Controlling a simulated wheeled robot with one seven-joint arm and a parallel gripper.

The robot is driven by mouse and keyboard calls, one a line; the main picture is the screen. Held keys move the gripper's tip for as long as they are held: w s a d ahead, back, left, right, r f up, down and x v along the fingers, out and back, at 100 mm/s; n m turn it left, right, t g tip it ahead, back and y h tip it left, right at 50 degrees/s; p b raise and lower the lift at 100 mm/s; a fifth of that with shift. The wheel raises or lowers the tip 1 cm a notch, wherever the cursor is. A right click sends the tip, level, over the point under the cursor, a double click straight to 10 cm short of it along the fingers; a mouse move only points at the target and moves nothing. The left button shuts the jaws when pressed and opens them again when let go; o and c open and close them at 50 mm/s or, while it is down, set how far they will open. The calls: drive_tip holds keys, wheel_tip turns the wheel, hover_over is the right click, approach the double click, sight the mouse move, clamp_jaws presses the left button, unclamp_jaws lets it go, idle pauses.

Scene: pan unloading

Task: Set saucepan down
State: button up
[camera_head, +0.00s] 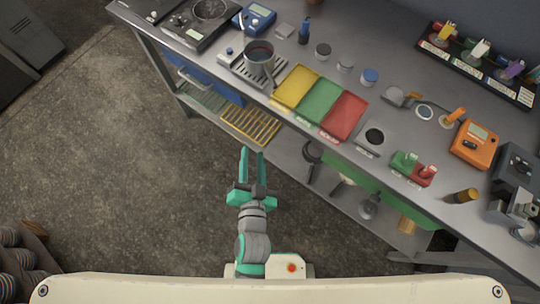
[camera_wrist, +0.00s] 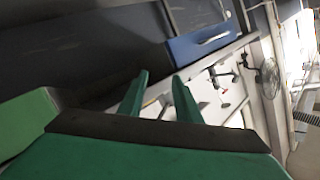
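A small grey saucepan (camera_head: 259,55) with dark contents stands over a slotted metal rack (camera_head: 238,67) near the back left of the bench in the head view. A thin dark handle seems to point from it towards the bench's front edge. My gripper (camera_head: 252,153) is in front of the bench, over the floor, well apart from the saucepan. Its two green fingers stand apart with nothing between them. They also show apart and empty in the wrist view (camera_wrist: 158,85). The saucepan cannot be made out in the wrist view.
Yellow (camera_head: 296,88), green (camera_head: 319,102) and red (camera_head: 344,116) trays lie right of the rack. A hot plate (camera_head: 202,17) and a blue device (camera_head: 255,17) stand behind it. A lower shelf holds a yellow wire rack (camera_head: 252,125). The floor left of my arm is clear.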

drive_tip(key=s+d+r+n, duration=0.1)
drive_tip(key=s+d+n, duration=0.1)
drive_tip(key=s, duration=0.6)
drive_tip(key=s+d+r+n, duration=0.1)
drive_tip(key=s+d+n, duration=0.2)
drive_tip(key=s, duration=0.6)
drive_tip(key=shift+n+h, duration=0.3)
drive_tip(key=shift+n, duration=0.2)
